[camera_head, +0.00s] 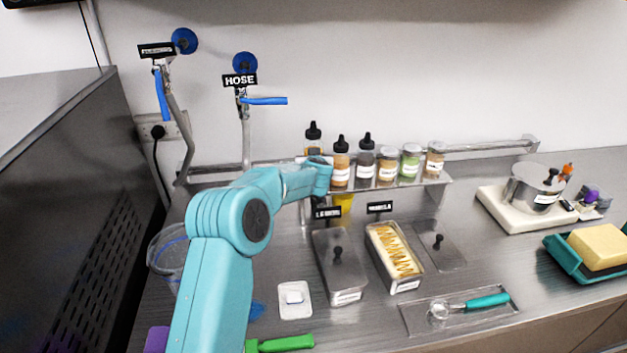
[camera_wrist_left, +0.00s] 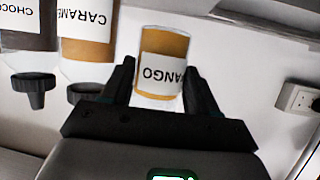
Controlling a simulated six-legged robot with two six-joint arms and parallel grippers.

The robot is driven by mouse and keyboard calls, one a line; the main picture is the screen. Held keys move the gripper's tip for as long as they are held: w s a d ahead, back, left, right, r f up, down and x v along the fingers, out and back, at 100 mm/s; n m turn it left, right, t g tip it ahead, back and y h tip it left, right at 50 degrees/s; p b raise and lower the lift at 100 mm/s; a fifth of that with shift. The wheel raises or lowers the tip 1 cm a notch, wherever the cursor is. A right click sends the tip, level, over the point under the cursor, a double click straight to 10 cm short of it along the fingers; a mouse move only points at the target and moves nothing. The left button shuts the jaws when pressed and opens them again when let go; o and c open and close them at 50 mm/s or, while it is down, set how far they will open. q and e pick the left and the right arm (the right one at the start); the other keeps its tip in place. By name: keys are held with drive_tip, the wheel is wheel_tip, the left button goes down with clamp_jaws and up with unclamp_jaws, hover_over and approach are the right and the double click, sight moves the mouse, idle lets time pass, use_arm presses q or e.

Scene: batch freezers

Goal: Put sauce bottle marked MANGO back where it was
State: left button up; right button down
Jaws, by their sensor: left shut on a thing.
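The wrist view shows the MANGO label (camera_wrist_left: 160,72) upside down. My right gripper is not in view.
Several jars (camera_head: 410,162) stand further right on the shelf. A yellow item (camera_head: 343,203) is below it. Two label signs, a lidded tub (camera_head: 340,262) and an open ice cream tub (camera_head: 395,250) are in front. The HOSE tap (camera_head: 245,120) rises to the left.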

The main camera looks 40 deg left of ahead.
use_arm(q)
drive_tip(key=f, duration=0.2)
drive_tip(key=s+f+b, duration=0.1)
drive_tip(key=shift+d, duration=0.3)
drive_tip(key=shift+w+a+f, duration=0.1)
drive_tip(key=shift+w+f, duration=0.05)
drive_tip(key=shift+f, duration=0.15)
drive_tip(key=shift+w+a+f, duration=0.1)
drive_tip(key=shift+w+f, duration=0.2)
drive_tip(key=shift+w, duration=0.05)
drive_tip(key=shift+s+r, duration=0.2)
drive_tip(key=shift+s, duration=0.1)
drive_tip(key=shift+f, duration=0.15)
drive_tip(key=o, duration=0.8)
drive_tip(key=shift+f, duration=0.1)
drive_tip(key=shift+w+f, duration=0.1)
drive_tip(key=shift+w, duration=0.1)
drive_tip(key=shift+s+r, duration=0.15)
drive_tip(key=shift+r, duration=0.4)
drive_tip(key=b+v, duration=0.2)
drive_tip(key=v, duration=1)
drive_tip(key=shift+f, duration=0.25)
